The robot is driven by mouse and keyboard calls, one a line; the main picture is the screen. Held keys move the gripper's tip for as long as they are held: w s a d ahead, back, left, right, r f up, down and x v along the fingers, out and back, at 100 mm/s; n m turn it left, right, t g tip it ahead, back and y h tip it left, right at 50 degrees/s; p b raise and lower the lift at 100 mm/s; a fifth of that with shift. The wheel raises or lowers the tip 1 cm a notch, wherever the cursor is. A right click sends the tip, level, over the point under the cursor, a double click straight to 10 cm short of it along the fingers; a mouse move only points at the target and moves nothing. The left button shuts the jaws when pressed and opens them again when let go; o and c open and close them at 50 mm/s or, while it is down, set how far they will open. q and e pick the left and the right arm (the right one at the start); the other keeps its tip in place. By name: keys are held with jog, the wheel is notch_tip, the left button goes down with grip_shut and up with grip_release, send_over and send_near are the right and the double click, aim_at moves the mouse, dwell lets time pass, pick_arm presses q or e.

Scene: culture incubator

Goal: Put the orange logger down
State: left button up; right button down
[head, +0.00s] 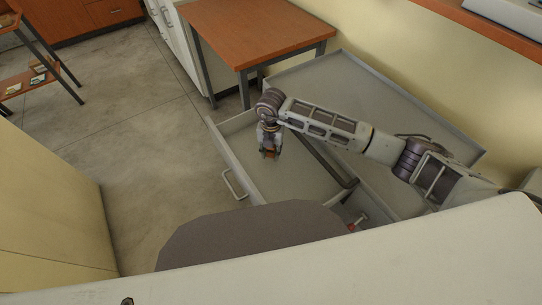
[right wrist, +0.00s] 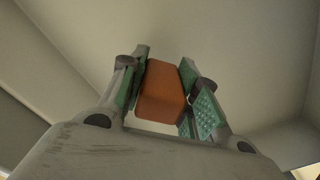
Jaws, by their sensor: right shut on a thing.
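The orange logger (right wrist: 162,92) is a small block between the green-padded fingers of my right gripper (right wrist: 165,95) in the right wrist view. My right gripper is shut on it. In the head view my right gripper (head: 270,148) points down into an open drawer (head: 228,130), with a small orange patch of the logger showing between its fingers. The drawer's pale bottom fills most of the right wrist view behind the logger. I cannot tell whether the logger touches the drawer bottom. My left gripper is not in view.
A wooden-topped table (head: 255,30) stands just behind the drawer. The drawer's front has a pale handle (head: 234,185). A pale cabinet top (head: 400,95) lies under my right arm. A shelf (head: 40,75) stands far left. Open floor (head: 140,140) lies left of the drawer.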

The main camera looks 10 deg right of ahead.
aim_at(271, 156)
jog(key=shift+f, duration=1.8)
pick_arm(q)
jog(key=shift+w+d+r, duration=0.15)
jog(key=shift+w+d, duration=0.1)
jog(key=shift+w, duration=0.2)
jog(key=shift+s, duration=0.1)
pick_arm(e)
jog(key=shift+f, duration=0.2)
jog(key=c, duration=1.1)
grip_release()
jog(key=shift+o, duration=0.2)
jog(key=shift+r, duration=0.2)
